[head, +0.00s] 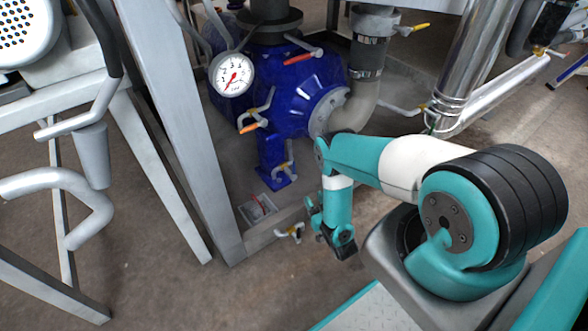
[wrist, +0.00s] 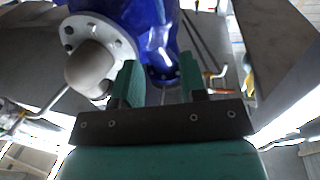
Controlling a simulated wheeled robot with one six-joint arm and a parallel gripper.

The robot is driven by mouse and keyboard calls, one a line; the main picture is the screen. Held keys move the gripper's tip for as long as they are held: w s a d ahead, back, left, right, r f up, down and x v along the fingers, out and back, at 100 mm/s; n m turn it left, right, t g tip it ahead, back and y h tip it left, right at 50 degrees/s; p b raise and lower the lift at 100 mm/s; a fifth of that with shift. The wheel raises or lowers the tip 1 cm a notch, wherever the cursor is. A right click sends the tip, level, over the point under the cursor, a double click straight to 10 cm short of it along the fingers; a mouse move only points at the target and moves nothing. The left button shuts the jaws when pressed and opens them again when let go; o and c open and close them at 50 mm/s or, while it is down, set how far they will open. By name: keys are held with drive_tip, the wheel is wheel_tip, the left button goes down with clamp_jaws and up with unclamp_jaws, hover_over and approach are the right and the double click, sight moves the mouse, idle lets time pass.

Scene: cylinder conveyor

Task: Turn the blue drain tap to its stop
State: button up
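I cannot make out a tap with a blue handle in either view. The blue pump body (head: 300,95) stands upper middle in the head view, and it also shows ahead of the fingers in the wrist view (wrist: 155,30). An orange-handled tap (head: 250,127) sits on its left side. A small tap with a pale yellow handle (head: 283,168) is at its blue foot. Another small yellowish tap (head: 291,231) is low by the frame rail, just left of my gripper (head: 320,220). In the wrist view my gripper (wrist: 160,70) is open, with nothing seen between its fingers.
A grey metal frame leg (head: 185,130) stands left of the pump. A pressure gauge (head: 232,74) and a red-handled tap (head: 302,56) are above. A grey elbow pipe (head: 356,105) and a shiny steel pipe (head: 475,50) are at right. Bare floor (head: 240,295) lies in front.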

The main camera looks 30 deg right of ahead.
sight(294, 167)
drive_tip(key=w+b, duration=0.1)
drive_tip(key=b, duration=0.2)
drive_tip(key=w+b, duration=0.2)
drive_tip(key=b, duration=0.2)
drive_tip(key=w+f+b, duration=0.1)
drive_tip(key=b, duration=0.3)
drive_tip(key=shift+w+d, duration=0.15)
drive_tip(key=shift+d, duration=0.2)
drive_tip(key=shift+b, duration=0.75)
drive_tip(key=w+b, duration=0.3)
drive_tip(key=w, duration=0.1)
drive_tip(key=w+d+b, duration=0.1)
drive_tip(key=w+b, duration=0.1)
drive_tip(key=w, duration=0.1)
drive_tip(key=w+d+r+b, duration=0.1)
drive_tip(key=w+b, duration=0.2)
drive_tip(key=w, duration=0.1)
drive_tip(key=shift+w+b, duration=0.3)
clamp_jaws()
